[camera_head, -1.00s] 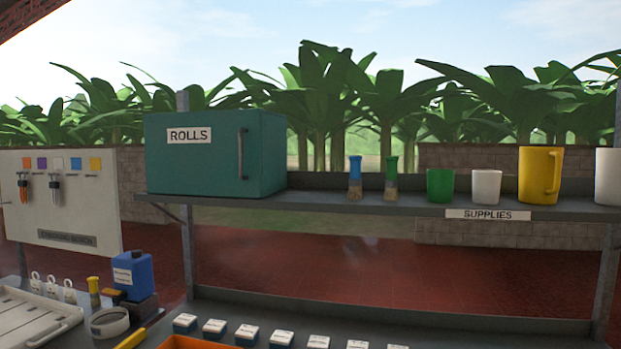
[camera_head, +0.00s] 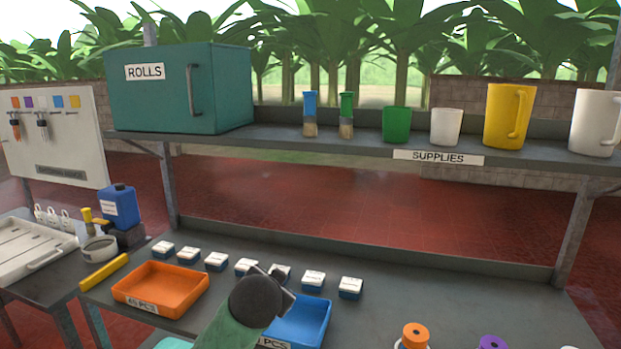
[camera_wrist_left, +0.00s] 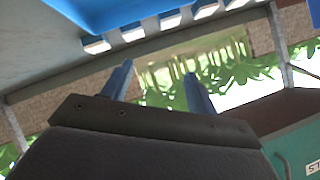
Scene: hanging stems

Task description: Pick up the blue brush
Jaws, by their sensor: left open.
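The blue brush (camera_head: 310,113) stands upright on the raised shelf (camera_head: 270,139), blue handle up and tan bristles down. A green-handled brush (camera_head: 346,115) stands close to its right. My left gripper (camera_head: 283,283) is low over the bench, in front of and below the shelf, well apart from the brush. Its forearm hides part of the blue tray. In the left wrist view its two fingers (camera_wrist_left: 158,80) are spread with nothing between them; the blue brush cannot be made out there. My right gripper is not in view.
A teal ROLLS box (camera_head: 215,90) stands left of the brushes. A green cup (camera_head: 397,123), white cup (camera_head: 446,127) and yellow jug (camera_head: 506,115) stand right. Below are an orange tray (camera_head: 150,304), a blue tray (camera_head: 312,325) and several small boxes (camera_head: 313,281).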

